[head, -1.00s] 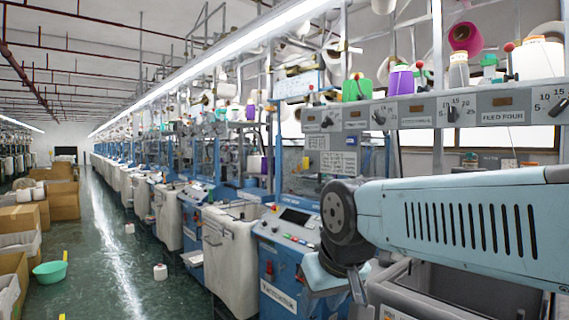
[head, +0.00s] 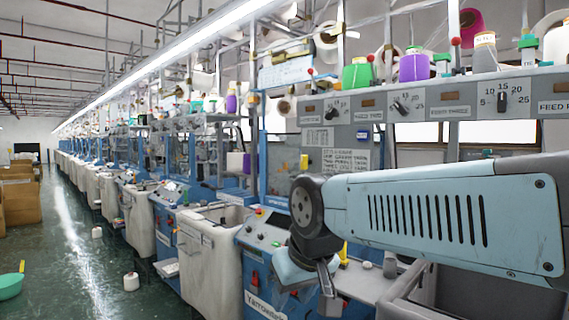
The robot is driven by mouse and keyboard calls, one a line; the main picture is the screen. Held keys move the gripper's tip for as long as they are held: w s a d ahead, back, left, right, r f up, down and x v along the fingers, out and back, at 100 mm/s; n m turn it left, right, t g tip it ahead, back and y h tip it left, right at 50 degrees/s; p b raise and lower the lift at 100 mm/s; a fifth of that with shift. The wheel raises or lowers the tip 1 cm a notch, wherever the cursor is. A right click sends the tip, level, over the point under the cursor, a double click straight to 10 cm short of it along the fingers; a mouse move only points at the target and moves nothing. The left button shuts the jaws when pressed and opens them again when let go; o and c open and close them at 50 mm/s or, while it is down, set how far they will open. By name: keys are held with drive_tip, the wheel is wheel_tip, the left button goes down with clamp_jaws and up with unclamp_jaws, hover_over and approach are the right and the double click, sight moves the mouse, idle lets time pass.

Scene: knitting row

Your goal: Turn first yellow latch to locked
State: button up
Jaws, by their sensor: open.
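A small upright yellow piece (head: 343,255) shows just right of my arm's wrist, at the machine's front shelf. It may be a yellow latch, but it is too small and partly covered to tell its setting. Another small yellow-orange piece (head: 304,162) is on the blue machine frame above my arm. My gripper (head: 328,296) hangs below the pale blue arm, pointing down in front of the machine's front panel and shelf. It is open, seen small and from the side, and nothing shows held in it.
A blue control panel (head: 262,236) and a white bin (head: 205,250) stand left of my gripper. A grey bin (head: 425,290) is at lower right. Yarn cones and dials line the rail (head: 440,100) above. The green aisle floor (head: 85,285) is open at left.

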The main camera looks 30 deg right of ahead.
drive_tip(key=n+h, duration=1.7)
drive_tip(key=n, duration=0.5)
approach(302, 161)
drive_tip(key=shift+t, duration=0.3)
drive_tip(key=x, duration=0.8)
drive_tip(key=shift+d+f, duration=0.2)
drive_tip(key=shift+d, duration=0.15)
clamp_jaws()
